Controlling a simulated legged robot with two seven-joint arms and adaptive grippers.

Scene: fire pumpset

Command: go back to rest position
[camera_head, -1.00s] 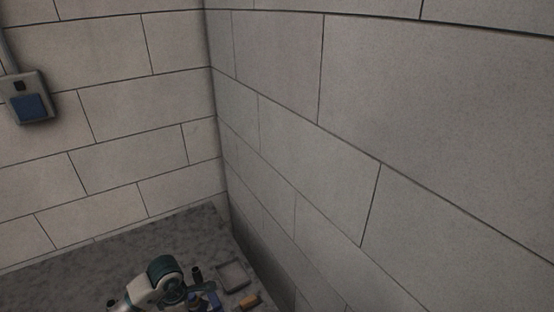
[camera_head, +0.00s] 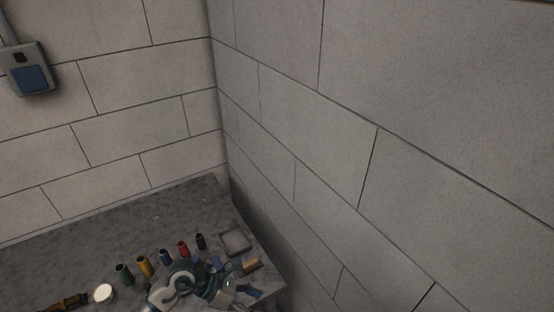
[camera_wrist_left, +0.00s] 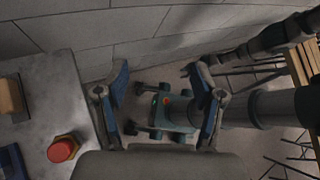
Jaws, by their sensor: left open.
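My left gripper (camera_head: 248,280) is at the bottom of the head view, at the right edge of the grey table (camera_head: 110,232). In the left wrist view its two blue-padded fingers (camera_wrist_left: 157,70) are spread apart with nothing held between them. They point past the table edge, over the floor. The table lies to their left there. My left arm comes in from the bottom of the head view and hides part of the table. I cannot make out my right gripper in either view.
Green (camera_head: 124,274), yellow (camera_head: 145,265), blue (camera_head: 165,257), red (camera_head: 183,248) and black (camera_head: 201,241) cylinders stand on the table beside my arm. A grey tray (camera_head: 235,241) and a wooden block (camera_head: 251,265) are near its right edge. Walls close the corner behind.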

